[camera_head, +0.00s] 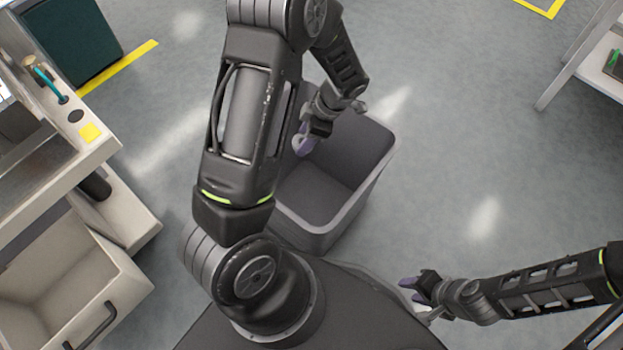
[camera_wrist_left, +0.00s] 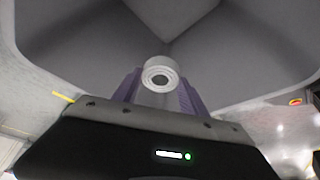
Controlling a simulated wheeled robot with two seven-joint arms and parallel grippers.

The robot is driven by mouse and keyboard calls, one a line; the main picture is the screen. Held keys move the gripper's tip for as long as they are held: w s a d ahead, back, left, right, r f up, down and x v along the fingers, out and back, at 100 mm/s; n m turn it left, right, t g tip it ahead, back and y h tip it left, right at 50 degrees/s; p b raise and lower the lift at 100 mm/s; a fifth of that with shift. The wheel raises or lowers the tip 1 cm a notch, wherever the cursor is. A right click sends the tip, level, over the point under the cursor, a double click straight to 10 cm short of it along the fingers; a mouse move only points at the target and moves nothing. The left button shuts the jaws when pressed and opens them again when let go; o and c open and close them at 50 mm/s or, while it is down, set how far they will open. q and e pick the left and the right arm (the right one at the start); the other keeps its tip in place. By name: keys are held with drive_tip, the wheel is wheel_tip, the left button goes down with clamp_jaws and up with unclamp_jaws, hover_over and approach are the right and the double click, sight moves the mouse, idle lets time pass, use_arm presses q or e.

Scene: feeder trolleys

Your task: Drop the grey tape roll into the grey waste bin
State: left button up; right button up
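The grey waste bin (camera_head: 376,190) stands on the floor in the middle of the head view, open at the top and with no contents that I can see. My left gripper (camera_head: 303,143) is over the bin's far left part. In the left wrist view, its purple fingers (camera_wrist_left: 160,90) are shut on the pale grey tape roll (camera_wrist_left: 160,66), with the bin's interior (camera_wrist_left: 200,62) beyond. In the head view the roll is mostly hidden at the fingers. My right gripper (camera_head: 411,291) is open and empty, to the right of my base.
A beige workbench (camera_head: 110,150) with an open drawer (camera_head: 110,268) is at the left. A dark green box (camera_head: 75,45) stands at the back left. A white shelf (camera_head: 580,75) is at the upper right. The floor to the right of the bin is clear.

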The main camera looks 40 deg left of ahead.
use_arm(q)
drive_tip(key=o, duration=0.5)
drive_tip(key=shift+r, duration=0.1)
drive_tip(key=p+v, duration=0.1)
drive_tip(key=v, duration=0.6)
drive_tip(key=shift+r+p, duration=0.35)
drive_tip(key=shift+p, duration=0.05)
drive_tip(key=shift+d+f, duration=0.1)
idle(0.4)
